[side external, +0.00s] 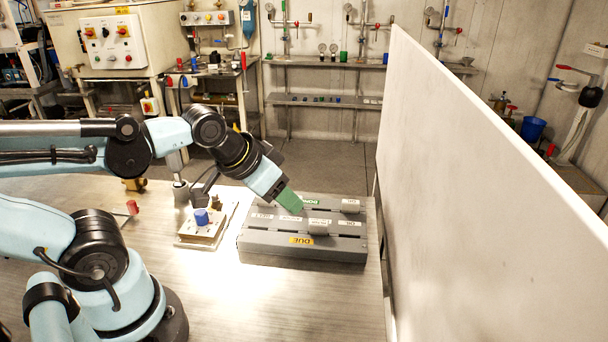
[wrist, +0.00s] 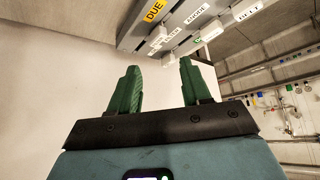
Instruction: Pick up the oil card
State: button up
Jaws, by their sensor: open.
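A grey card rack (side external: 302,256) lies on the bench, with a yellow DUE label on its front and a green DONE label at its back. A small white label (side external: 346,223) on its right side seems to read OIL. Pale cards stand in the rack, one near the front middle (side external: 318,228); I cannot read which is the oil card. My gripper (side external: 291,201) has green fingers and is tilted down over the rack's back left part. In the wrist view my gripper (wrist: 158,66) is open and empty, with the rack (wrist: 190,12) beyond the fingertips, at the top.
A white base with a blue knob (side external: 201,216) stands just left of the rack. A tall white panel (side external: 480,190) rises close to the rack's right. A red-topped fitting (side external: 132,207) is on the bench at left. The bench in front of the rack is clear.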

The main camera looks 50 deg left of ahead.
dwell(0.7)
jog(key=w+r+m+g, duration=0.3)
jog(key=w+r+m, duration=0.15)
jog(key=w, duration=0.45)
jog(key=m+g+h, duration=0.1)
jog(key=m+g, duration=0.2)
jog(key=m, duration=0.2)
send_over(350, 201)
jog(key=s, duration=0.1)
jog(key=shift+n, duration=0.25)
jog(key=f, duration=0.6)
jog(key=a+f, duration=0.1)
jog(key=f, duration=0.2)
jog(key=shift+s+f, duration=0.1)
jog(key=shift+f, duration=0.05)
jog(key=shift+w+d+f, duration=0.15)
jog(key=shift+w+f, duration=0.05)
jog(key=shift+f, duration=0.65)
jog(key=shift+w+d+f, duration=0.15)
jog(key=shift+d+f, duration=0.05)
jog(key=shift+f, duration=0.65)
jog(key=shift+w+d+f, duration=0.15)
jog(key=shift+w+f, duration=0.05)
jog(key=shift+f, duration=0.65)
grip_shut()
